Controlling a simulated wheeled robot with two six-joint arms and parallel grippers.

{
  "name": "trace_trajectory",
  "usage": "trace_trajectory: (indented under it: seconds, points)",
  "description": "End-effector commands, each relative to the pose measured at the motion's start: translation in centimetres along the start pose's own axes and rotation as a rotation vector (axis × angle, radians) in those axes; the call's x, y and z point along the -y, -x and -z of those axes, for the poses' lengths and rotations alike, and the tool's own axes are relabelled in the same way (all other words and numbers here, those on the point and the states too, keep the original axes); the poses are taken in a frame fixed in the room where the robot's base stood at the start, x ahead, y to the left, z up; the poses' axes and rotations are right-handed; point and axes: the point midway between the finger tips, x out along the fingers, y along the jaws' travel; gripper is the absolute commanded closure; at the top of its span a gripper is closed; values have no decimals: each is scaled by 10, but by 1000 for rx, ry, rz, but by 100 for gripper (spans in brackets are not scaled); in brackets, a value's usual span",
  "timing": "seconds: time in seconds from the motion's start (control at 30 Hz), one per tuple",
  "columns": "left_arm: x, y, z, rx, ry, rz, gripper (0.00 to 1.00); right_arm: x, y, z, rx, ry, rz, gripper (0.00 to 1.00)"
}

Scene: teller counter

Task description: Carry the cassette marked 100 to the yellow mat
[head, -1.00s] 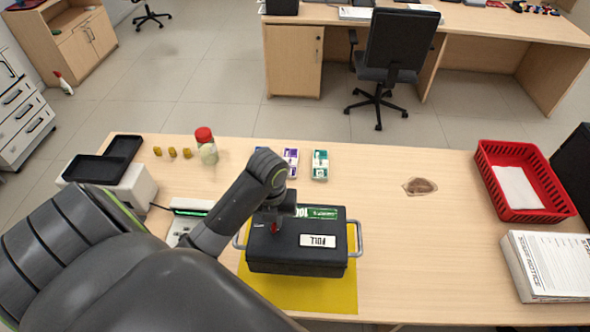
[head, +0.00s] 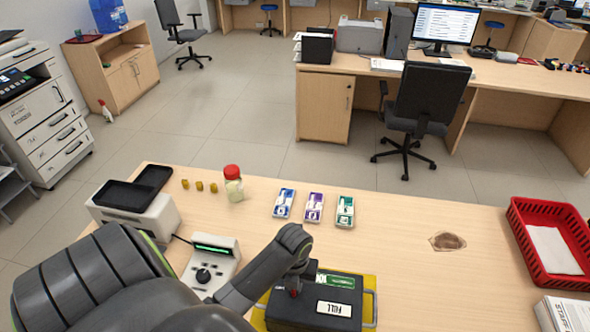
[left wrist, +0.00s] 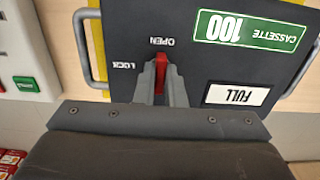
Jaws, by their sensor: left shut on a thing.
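The black cassette (head: 345,287) has a green label, a white FULL label and metal side handles. In the left wrist view its green label (left wrist: 249,30) reads CASSETTE 100. It is over the yellow mat (head: 371,280), whose edges show beside it; its near part is cut off by the frame. I cannot tell whether it touches the mat. My left gripper (left wrist: 161,82) is shut on the red latch (left wrist: 161,72) on the cassette's top, between the words OPEN and LOCK. My right gripper is not in view.
A counting device (head: 211,262), a grey machine with black trays (head: 135,190), a red-lidded jar (head: 233,185) and banded packs (head: 314,207) stand left of centre and behind. A brown stain (head: 447,241), a red basket (head: 550,240) and papers (head: 565,315) are right.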

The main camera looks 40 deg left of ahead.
Motion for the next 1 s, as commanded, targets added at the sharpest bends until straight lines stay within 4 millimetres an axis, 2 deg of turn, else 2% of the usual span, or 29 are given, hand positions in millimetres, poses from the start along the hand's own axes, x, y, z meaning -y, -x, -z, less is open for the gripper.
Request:
trace_trajectory:
  seconds: [0.23, 0.27, 0.4, 0.77, 0.87, 1.0]
  points:
    - [1, -1, -1, 4, -2, 3, 100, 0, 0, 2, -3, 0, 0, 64]
    - [0, -3, 0, 0, 0, -1, 88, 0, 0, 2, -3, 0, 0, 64]
    - [0, -2, 0, 0, 0, -1, 69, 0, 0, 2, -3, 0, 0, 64]
    - [0, 1, -1, 2, 0, 0, 69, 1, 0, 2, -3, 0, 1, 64]
    - [0, 11, -2, 5, 1, 1, 69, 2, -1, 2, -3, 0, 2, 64]
    - [0, 36, -2, 9, -1, 2, 69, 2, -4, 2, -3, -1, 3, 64]
